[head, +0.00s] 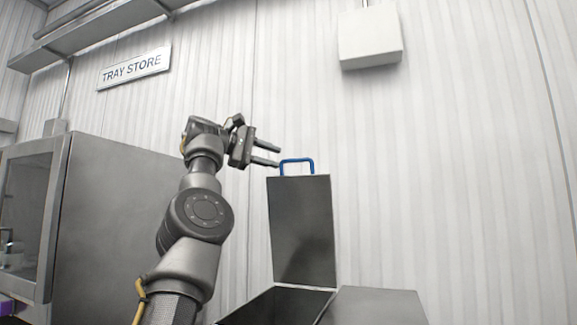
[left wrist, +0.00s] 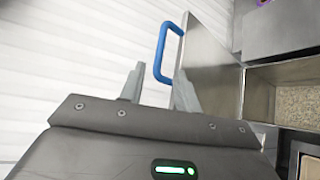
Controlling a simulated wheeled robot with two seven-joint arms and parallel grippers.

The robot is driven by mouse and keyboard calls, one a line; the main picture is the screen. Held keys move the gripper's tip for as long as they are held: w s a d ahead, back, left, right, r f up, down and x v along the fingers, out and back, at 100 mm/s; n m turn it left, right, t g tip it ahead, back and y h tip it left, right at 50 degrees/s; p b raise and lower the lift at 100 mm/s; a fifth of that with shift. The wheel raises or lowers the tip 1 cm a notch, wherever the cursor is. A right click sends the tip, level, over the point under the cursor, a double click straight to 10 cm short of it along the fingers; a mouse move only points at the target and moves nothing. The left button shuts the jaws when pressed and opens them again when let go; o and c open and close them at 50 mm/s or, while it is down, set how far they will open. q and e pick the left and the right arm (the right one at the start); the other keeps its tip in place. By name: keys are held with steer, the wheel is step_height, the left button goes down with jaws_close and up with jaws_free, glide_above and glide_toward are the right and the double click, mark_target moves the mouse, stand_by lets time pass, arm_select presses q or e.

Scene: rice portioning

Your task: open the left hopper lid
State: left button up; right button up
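The left hopper lid (head: 302,235) is a grey metal plate standing upright, swung open above the left hopper (head: 275,308). Its blue handle (head: 297,161) is at the top edge. In the left wrist view the handle (left wrist: 162,52) is just beyond the fingertips, and the lid (left wrist: 212,70) is to its right. My left gripper (head: 279,157) is open and empty, its fingertips close to the handle's left side; I cannot tell whether they touch it. It also shows in the left wrist view (left wrist: 160,76). My right gripper is not in view.
A flat grey metal cover (head: 375,307) lies right of the open hopper. Grainy beige contents (left wrist: 294,104) show in the left wrist view. A grey cabinet (head: 110,215) stands at the left. A white box (head: 370,40) hangs on the wall; the space right of the lid is clear.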

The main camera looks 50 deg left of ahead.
arm_select(q)
steer(key=shift+s+d+r, duration=0.1)
steer(key=shift+s+r, duration=0.25)
steer(key=shift+s, duration=0.4)
steer(key=shift+s, duration=0.25)
steer(key=shift+w, duration=0.1)
